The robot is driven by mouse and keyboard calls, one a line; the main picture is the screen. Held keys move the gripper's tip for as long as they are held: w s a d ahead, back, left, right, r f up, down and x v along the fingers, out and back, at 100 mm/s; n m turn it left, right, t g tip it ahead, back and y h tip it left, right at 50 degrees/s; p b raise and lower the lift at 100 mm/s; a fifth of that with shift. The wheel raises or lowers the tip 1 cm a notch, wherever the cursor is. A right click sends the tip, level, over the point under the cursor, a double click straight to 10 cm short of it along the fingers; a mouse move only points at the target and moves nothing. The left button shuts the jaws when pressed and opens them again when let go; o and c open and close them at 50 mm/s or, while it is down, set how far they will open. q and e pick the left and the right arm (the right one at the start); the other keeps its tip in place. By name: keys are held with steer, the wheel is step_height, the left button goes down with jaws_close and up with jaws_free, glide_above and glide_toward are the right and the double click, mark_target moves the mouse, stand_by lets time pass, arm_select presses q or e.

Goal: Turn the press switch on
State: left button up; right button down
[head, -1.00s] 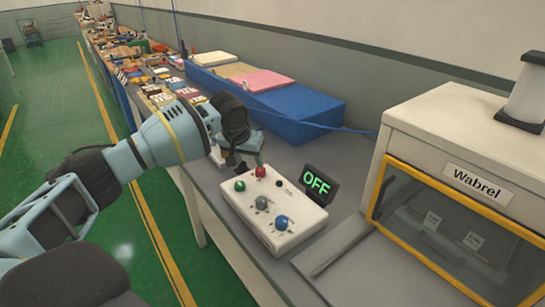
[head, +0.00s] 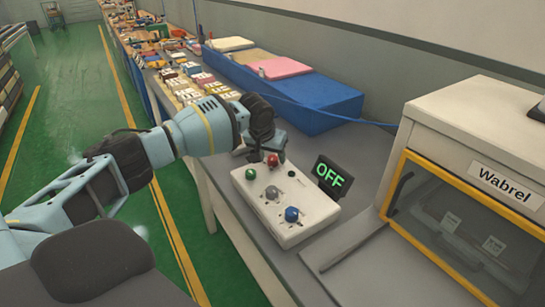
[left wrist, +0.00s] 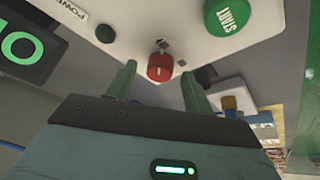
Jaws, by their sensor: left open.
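The white control box (head: 300,232) lies on the grey bench, with a green button (head: 250,174), a red-tipped control (head: 272,160), a grey knob (head: 272,192) and a blue knob (head: 292,214). The display (head: 333,176) beside it reads OFF in green. My left gripper (head: 262,154) is at the box's far edge, by the red-tipped control. In the left wrist view its open fingers (left wrist: 157,78) stand either side of the red tip (left wrist: 160,67), with gaps visible; contact is unclear. My right gripper is not visible.
The Wabrel machine (head: 455,125) with a yellow-framed door stands right of the box. A blue bin (head: 320,108) and many small items line the bench behind. A green floor (head: 70,100) lies left.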

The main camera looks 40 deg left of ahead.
arm_select(q)
steer(key=shift+w+f, duration=0.2)
steer(key=shift+f, duration=0.15)
steer(key=shift+c, duration=0.4)
steer(key=c, duration=0.9)
